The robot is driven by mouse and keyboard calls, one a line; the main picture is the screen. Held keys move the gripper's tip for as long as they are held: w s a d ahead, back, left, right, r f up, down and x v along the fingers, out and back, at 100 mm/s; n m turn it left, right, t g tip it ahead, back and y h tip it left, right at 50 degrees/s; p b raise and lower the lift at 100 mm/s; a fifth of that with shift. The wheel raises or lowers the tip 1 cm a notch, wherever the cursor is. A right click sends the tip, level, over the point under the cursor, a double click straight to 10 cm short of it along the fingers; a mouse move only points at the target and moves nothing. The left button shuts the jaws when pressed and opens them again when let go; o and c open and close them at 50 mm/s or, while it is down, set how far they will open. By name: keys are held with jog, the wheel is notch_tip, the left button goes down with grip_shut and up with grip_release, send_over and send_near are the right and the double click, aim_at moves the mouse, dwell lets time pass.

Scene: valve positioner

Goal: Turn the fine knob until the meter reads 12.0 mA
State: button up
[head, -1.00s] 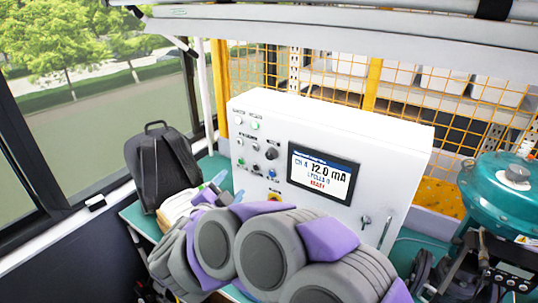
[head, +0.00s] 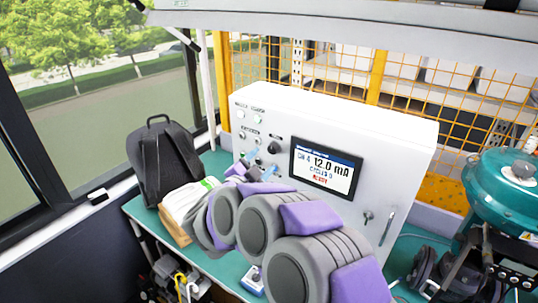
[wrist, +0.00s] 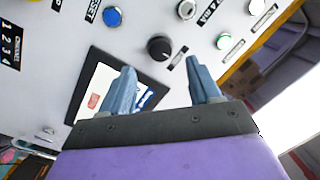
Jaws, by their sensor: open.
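The white control box (head: 400,150) stands on the bench. Its meter screen (head: 326,172) shows CH 4 and 12.0 mA, with a cycles line and small red text below. A black round knob (head: 274,147) sits on the panel left of the screen; it also shows in the wrist view (wrist: 159,47). I cannot read a label that marks it as the fine knob. My gripper (wrist: 160,72) is open and empty, its blue-grey fingers spread in front of the panel. The knob appears between and beyond the fingertips, with no visible contact.
A blue button (wrist: 112,16), a green button (wrist: 224,41) and pale buttons are near the knob. A handle (head: 387,226) is on the box's right. A dark backpack (head: 165,165) stands at left, and a teal device (head: 505,190) at right. Yellow mesh is behind.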

aim_at(271, 150)
jog(key=x, duration=0.6)
jog(key=shift+w, duration=0.1)
jog(key=c, duration=1)
jog(key=shift+c, duration=0.2)
